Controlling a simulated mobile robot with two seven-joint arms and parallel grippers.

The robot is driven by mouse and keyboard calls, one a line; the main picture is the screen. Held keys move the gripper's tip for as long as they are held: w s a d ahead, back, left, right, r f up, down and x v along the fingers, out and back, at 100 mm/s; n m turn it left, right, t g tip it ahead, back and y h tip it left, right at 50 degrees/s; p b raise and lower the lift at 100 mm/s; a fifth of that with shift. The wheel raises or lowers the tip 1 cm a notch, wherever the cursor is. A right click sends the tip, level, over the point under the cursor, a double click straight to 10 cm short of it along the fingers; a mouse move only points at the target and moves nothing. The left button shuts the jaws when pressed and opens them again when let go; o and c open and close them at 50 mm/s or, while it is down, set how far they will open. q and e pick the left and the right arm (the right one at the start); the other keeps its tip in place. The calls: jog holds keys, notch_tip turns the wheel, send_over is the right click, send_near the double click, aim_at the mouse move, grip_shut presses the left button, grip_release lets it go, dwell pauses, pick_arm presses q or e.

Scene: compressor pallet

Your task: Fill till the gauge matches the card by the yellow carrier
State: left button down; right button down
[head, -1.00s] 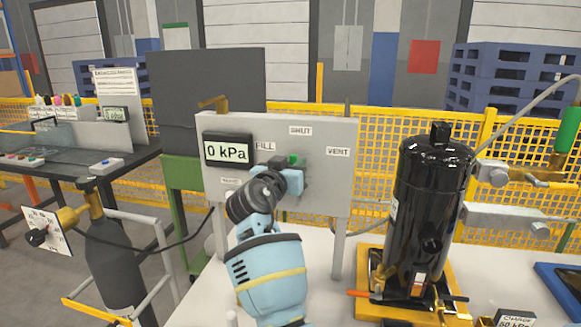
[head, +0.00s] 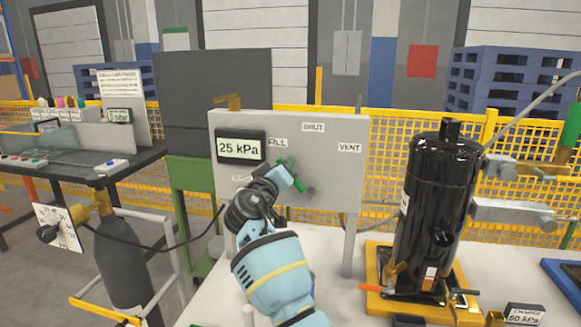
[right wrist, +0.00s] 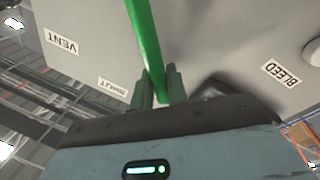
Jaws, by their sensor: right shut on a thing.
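The grey panel (head: 330,185) carries FILL, SHUT and VENT labels and a gauge (head: 240,148) reading 25 kPa. My right gripper (head: 286,178) is at the panel, shut on the green valve lever (head: 296,185). The lever slants up and left toward FILL. In the right wrist view, the green lever (right wrist: 146,45) runs between the fingers of my right gripper (right wrist: 160,88). The card (head: 524,315) reads CHARGE, apparently 60 kPa, and stands by the yellow carrier (head: 378,258), which holds a black compressor (head: 435,200). My left gripper is not in view.
A dark gas cylinder (head: 125,255) with a dial and hose stands left of the white table. A dark bench (head: 130,160) is further left. A yellow mesh fence (head: 390,130) runs behind. A blue tray (head: 565,285) lies at the right edge.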

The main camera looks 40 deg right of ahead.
jog(key=shift+w+a+f+n, duration=0.3)
jog(key=shift+f+n, duration=0.1)
jog(key=shift+n, duration=0.3)
jog(key=shift+w+a+f+n+t, duration=0.2)
jog(key=shift+f+n+t, duration=0.1)
jog(key=shift+n, duration=0.3)
jog(key=c, duration=1.4)
grip_release()
jog(key=shift+c, duration=0.2)
jog(key=shift+a+f, duration=0.1)
jog(key=b+v, duration=0.1)
jog(key=v, duration=0.6)
jog(key=shift+s+a, duration=0.2)
